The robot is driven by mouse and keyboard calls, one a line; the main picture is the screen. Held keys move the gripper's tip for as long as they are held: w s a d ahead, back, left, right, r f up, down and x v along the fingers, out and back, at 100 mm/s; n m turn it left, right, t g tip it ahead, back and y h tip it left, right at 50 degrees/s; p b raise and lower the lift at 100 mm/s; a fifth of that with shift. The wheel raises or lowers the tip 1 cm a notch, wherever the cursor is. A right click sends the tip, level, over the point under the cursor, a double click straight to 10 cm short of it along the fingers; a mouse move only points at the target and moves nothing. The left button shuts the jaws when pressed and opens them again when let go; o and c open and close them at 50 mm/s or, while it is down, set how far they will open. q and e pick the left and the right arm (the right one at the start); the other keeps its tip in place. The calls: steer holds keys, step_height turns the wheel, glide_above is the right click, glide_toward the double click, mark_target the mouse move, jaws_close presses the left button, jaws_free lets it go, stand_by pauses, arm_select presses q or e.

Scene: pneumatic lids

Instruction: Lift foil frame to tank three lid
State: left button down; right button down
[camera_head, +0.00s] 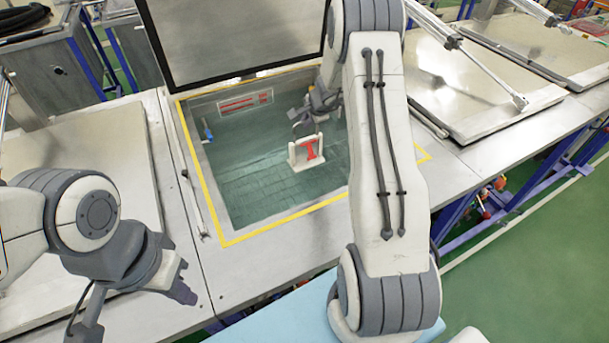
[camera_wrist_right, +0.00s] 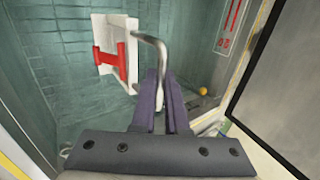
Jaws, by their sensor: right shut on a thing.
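The foil frame (camera_head: 307,152), a white frame with a red middle piece, is inside the open tank (camera_head: 245,205) in the head view. It also shows in the right wrist view (camera_wrist_right: 116,47), left of the fingers. My right gripper (camera_head: 318,104) reaches into the tank above it. In the right wrist view my right gripper (camera_wrist_right: 165,98) is shut on a grey bent metal rod (camera_wrist_right: 158,62), whose hooked end points towards the frame.
The tank's raised lid (camera_head: 235,40) stands open behind the opening, which has a yellow edge. Closed metal lids lie at the left (camera_head: 80,175) and right (camera_head: 475,85). A light blue surface (camera_head: 275,318) is at the front. My right arm hides the tank's right side.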

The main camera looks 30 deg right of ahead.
step_height(320, 180, up, 10)
steer(key=p, duration=0.8)
stand_by(3.8)
